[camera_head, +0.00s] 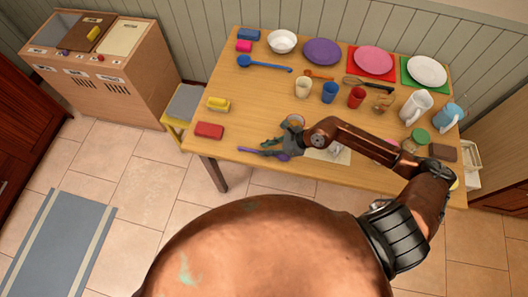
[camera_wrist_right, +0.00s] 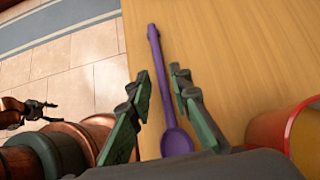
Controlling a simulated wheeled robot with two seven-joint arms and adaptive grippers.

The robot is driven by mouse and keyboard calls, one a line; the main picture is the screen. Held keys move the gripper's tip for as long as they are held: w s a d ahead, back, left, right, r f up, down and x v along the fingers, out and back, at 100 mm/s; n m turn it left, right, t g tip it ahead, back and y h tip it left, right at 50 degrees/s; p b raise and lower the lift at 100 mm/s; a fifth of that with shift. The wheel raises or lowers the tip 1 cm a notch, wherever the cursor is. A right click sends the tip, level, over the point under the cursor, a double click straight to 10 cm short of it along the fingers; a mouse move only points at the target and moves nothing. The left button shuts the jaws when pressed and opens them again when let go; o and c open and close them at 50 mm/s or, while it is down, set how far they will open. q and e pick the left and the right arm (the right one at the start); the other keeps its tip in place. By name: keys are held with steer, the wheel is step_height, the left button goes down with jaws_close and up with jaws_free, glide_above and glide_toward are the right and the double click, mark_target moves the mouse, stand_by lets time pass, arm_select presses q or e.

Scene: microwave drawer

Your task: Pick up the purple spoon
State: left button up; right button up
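The purple spoon (camera_head: 272,153) lies near the front edge of the wooden table, partly hidden by my right gripper (camera_head: 284,144) in the head view. In the right wrist view the spoon (camera_wrist_right: 160,72) lies lengthwise, its bowl close to the camera and its handle pointing away. The fingers of my right gripper (camera_wrist_right: 161,82) are open, one on each side of the spoon, with gaps visible between them and the handle. My left gripper (camera_wrist_right: 46,110) shows small at the left of the wrist view, over the floor side, with its fingers apart; the head view does not show it.
A red block (camera_head: 209,130) and a yellow block (camera_head: 218,103) lie at the table's left. Plates, cups and utensils fill the back and right.

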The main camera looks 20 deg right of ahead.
mark_target(256, 150)
steer(key=shift+x, duration=2)
steer(key=shift+a+r, duration=0.15)
jaws_close()
